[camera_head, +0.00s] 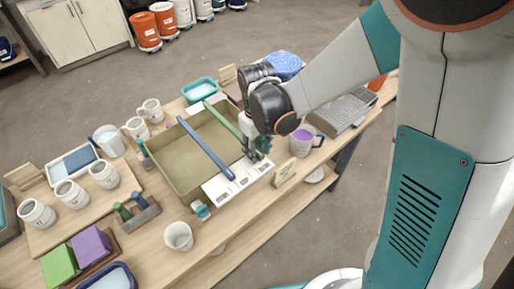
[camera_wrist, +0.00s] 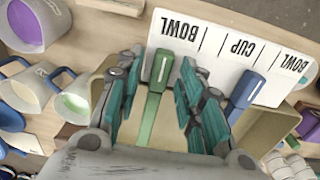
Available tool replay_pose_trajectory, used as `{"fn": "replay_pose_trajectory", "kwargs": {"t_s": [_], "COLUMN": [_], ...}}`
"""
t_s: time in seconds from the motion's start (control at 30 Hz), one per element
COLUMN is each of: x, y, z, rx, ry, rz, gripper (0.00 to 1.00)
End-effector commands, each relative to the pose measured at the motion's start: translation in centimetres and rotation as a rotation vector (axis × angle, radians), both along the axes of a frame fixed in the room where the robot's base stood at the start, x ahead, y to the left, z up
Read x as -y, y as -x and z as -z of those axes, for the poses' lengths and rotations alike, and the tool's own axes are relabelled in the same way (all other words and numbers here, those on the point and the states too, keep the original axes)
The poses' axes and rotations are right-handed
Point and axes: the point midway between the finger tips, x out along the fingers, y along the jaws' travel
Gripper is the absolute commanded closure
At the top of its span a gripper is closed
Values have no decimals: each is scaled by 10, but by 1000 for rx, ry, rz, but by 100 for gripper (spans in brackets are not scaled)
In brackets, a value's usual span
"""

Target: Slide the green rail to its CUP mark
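The green rail (camera_head: 222,118) lies across the tan basin (camera_head: 168,160), to the right of the blue rail (camera_head: 205,146). In the wrist view the green rail (camera_wrist: 152,112) has its end beside the outer BOWL mark at the left of the white label strip (camera_wrist: 222,50). The CUP mark (camera_wrist: 238,46) is mid-strip, between green rail and blue rail (camera_wrist: 245,90). My gripper (camera_wrist: 157,85) is open, with one finger on each side of the green rail and gaps visible. In the head view my gripper (camera_head: 256,150) hides the green rail's near end.
A mug with purple glaze (camera_head: 303,142) stands right of my gripper, near a small sign (camera_head: 286,173). A white cup (camera_head: 178,236) stands in front of the basin. White mugs (camera_head: 104,174) stand on a board at left. A grey rack (camera_head: 350,110) lies at right.

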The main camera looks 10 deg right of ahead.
Motion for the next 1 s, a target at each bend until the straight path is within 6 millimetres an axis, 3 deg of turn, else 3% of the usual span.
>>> {"fn": "replay_pose_trajectory", "kwargs": {"t_s": [0.03, 0.1, 0.13, 0.37, 0.7, 1.0], "x": [0, 0, 0, -4, -47, -51], "y": [0, 0, 0, 3, 32, 35], "z": [0, 0, 0, 0, 1, 0], "rx": [0, 0, 0, 0, 0, 0], "ry": [0, 0, 0, 0, 0, 0], "rz": [0, 0, 0, -2, -2, 0], "gripper": [81, 97, 100, 100, 100, 100]}}
